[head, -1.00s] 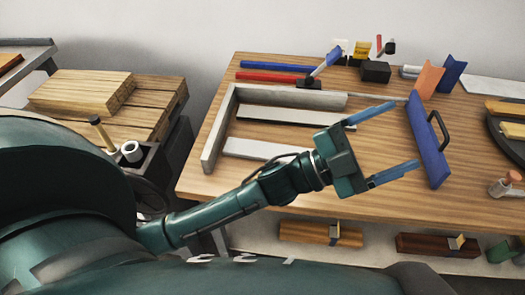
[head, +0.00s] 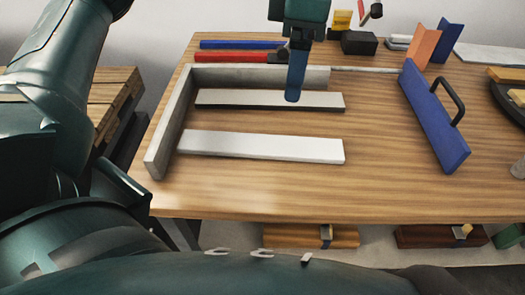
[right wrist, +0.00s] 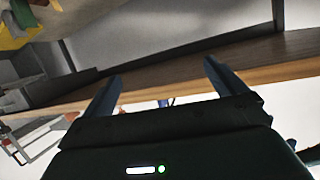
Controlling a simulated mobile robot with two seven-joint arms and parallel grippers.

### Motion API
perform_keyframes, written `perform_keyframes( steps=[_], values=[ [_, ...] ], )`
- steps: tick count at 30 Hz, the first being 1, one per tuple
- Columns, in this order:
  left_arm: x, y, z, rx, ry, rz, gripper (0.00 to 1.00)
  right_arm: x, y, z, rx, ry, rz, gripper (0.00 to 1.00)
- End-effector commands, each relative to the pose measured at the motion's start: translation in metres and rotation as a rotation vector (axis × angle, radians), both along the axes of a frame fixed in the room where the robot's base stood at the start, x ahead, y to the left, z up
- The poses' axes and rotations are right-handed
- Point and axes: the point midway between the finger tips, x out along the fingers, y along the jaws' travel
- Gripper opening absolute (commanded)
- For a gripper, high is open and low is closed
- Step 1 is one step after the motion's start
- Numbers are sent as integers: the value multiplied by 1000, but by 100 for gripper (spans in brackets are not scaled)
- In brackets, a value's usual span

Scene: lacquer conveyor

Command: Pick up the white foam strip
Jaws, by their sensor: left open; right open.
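Two pale strips lie flat on the wooden table in the head view. The nearer white strip (head: 262,146) is broad and clean white. The farther white strip (head: 235,98) is narrower, with a dark lower edge. I cannot tell by look alone which one is foam. My left gripper (head: 293,96) points down over the farther strip, seen edge-on, with its blue fingers overlapping. It is open and holds nothing, and its tips cover part of that strip's far side. My right gripper (right wrist: 160,80) is open and empty in the right wrist view, away from the strips.
A grey L-shaped frame (head: 168,130) borders the strips at left and back. Blue and red bars (head: 240,44) lie behind it. A blue plate with a black handle (head: 432,115) stands to the right. A black block (head: 358,42) is at the back. The table's middle right is clear.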

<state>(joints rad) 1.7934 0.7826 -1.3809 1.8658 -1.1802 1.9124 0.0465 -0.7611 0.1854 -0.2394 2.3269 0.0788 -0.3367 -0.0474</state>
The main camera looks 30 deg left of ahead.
Motion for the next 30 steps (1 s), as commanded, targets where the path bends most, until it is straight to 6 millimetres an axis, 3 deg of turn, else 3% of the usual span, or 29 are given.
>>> perform_keyframes(
  steps=[1,8,14,24,30],
  values=[
    [2,9,-22,35,-21,13,78,1,2,-24,-16,-12,14,96],
    [5,29,-49,116,-62,42,78,5,10,-50,-89,-52,65,96],
    [4,34,-63,133,-68,49,78,8,12,-56,-118,-88,81,96],
    [0,42,-122,132,-68,48,78,16,18,-55,-113,-293,85,96],
    [-1,44,-133,131,-69,49,78,17,20,-51,-111,-344,92,96]
  ],
)
